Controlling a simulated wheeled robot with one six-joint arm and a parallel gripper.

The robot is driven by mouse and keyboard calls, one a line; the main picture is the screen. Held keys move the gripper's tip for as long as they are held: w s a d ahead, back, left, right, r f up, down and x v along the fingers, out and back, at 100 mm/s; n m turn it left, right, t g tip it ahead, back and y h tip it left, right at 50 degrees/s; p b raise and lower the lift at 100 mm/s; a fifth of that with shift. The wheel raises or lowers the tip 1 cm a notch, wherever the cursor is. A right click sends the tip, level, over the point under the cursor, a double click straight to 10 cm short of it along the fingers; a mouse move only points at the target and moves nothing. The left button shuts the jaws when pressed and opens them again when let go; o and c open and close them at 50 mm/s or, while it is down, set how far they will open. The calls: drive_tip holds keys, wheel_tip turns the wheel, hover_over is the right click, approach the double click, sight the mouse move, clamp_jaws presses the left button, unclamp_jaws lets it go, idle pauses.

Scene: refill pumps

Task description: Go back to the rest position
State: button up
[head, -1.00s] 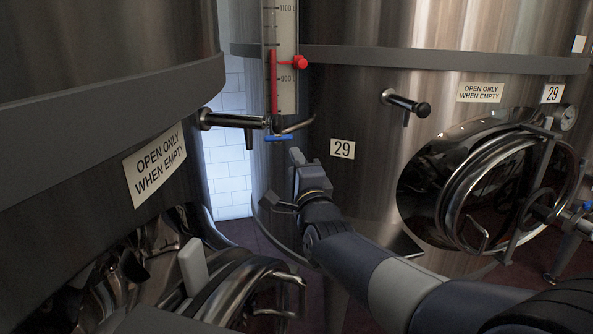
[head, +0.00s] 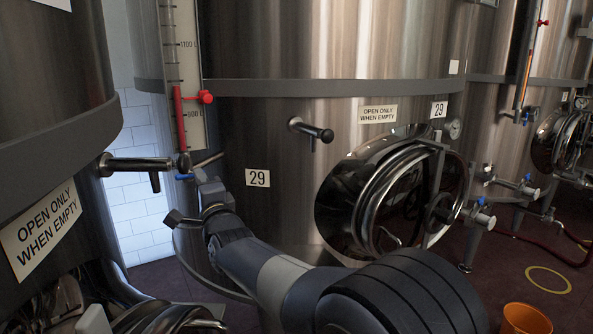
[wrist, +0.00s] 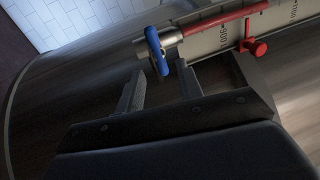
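My gripper (head: 190,199) is in front of tank 29 (head: 262,125), just below the level gauge (head: 188,80). In the wrist view my gripper (wrist: 159,74) shows two dark fingers apart with nothing between them. The blue valve handle (wrist: 157,50) lies just beyond the fingertips; contact cannot be told. In the head view the blue handle (head: 184,177) sits at the foot of the gauge, right by the upper finger. A red marker (head: 206,97) sits on the gauge beside its red column.
A near tank (head: 50,135) with a sampling tap (head: 135,165) stands close on the left. Tank 29 has another tap (head: 312,130) and a round manway door (head: 385,200). An orange bucket (head: 526,319) and a yellow floor ring (head: 548,280) are at the lower right.

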drive_tip(key=x, duration=0.4)
drive_tip(key=shift+p, duration=0.35)
drive_tip(key=shift+s, duration=0.1)
drive_tip(key=b+v, duration=0.2)
drive_tip(key=v, duration=0.9)
drive_tip(key=w+a+r+n+g+y+p, duration=0.1)
drive_tip(key=w+a+r+n+p, duration=0.1)
drive_tip(key=w+a+n+p, duration=0.3)
drive_tip(key=w+n+p, duration=0.2)
drive_tip(key=w+p, duration=0.2)
drive_tip(key=shift+w+a+r+y, duration=0.2)
drive_tip(key=shift+r+y, duration=0.1)
drive_tip(key=shift+r, duration=0.1)
idle(0.4)
